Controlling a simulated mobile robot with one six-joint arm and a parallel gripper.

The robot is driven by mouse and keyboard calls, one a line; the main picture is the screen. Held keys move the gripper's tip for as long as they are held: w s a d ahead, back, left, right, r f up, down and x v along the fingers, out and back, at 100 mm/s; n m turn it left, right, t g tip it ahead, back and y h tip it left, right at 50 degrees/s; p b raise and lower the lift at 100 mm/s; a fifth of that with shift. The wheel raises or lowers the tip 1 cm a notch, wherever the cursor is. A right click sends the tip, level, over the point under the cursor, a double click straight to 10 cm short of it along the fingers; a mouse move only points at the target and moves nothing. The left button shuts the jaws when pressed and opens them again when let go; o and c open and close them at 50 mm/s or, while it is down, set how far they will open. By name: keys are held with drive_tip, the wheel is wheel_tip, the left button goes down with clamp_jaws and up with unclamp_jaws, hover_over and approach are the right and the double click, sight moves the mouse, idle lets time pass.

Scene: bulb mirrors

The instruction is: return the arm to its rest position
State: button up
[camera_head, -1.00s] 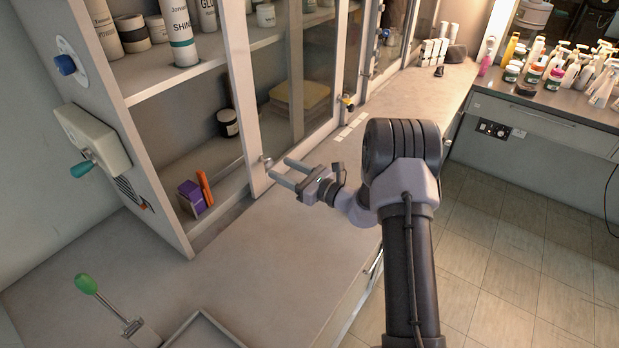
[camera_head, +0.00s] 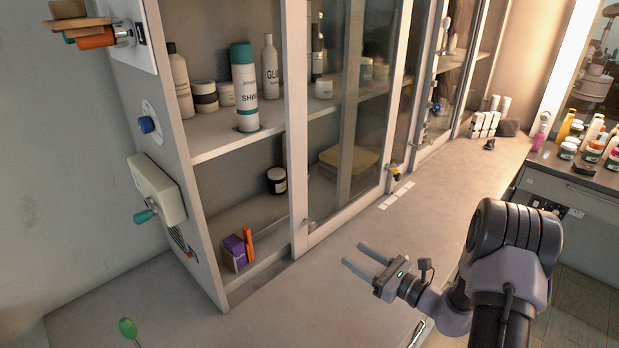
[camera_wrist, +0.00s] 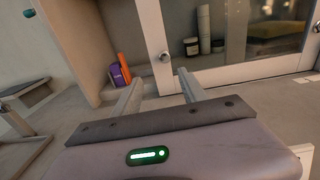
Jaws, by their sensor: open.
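My gripper (camera_head: 367,258) is open and empty above the counter (camera_head: 330,290), in front of the cabinet. Its two grey fingers point left toward the cabinet's sliding door frame. In the wrist view my gripper (camera_wrist: 160,90) shows its fingers apart with nothing between them. My arm reaches in from the lower right of the head view and is bent at the elbow.
The cabinet (camera_head: 215,280) holds bottles, jars, a purple box (camera_head: 235,252) and an orange item (camera_head: 248,243). A door knob (camera_wrist: 164,57) is just beyond my fingertips in the wrist view. A green-knobbed lever (camera_head: 128,328) stands at lower left. The counter around my gripper is clear.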

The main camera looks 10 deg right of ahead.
drive_tip(key=s+a+r+n+g+y, duration=0.1)
drive_tip(key=s+a+r+n+g, duration=0.45)
drive_tip(key=a, duration=0.25)
drive_tip(key=s+a+r+n+g+y, duration=0.1)
drive_tip(key=s+a+r+n+g, duration=0.3)
drive_tip(key=s+a+r+n, duration=0.25)
drive_tip(key=s+r+n+h, duration=0.2)
drive_tip(key=s+n+h, duration=0.3)
drive_tip(key=s, duration=0.3)
drive_tip(key=s+r+n+h, duration=0.3)
drive_tip(key=s+n+h, duration=0.2)
drive_tip(key=s+n, duration=0.2)
drive_tip(key=shift+s+r+t+h, duration=0.3)
drive_tip(key=shift+s+r+t, duration=0.05)
drive_tip(key=shift+s, duration=0.8)
drive_tip(key=shift+d, duration=0.1)
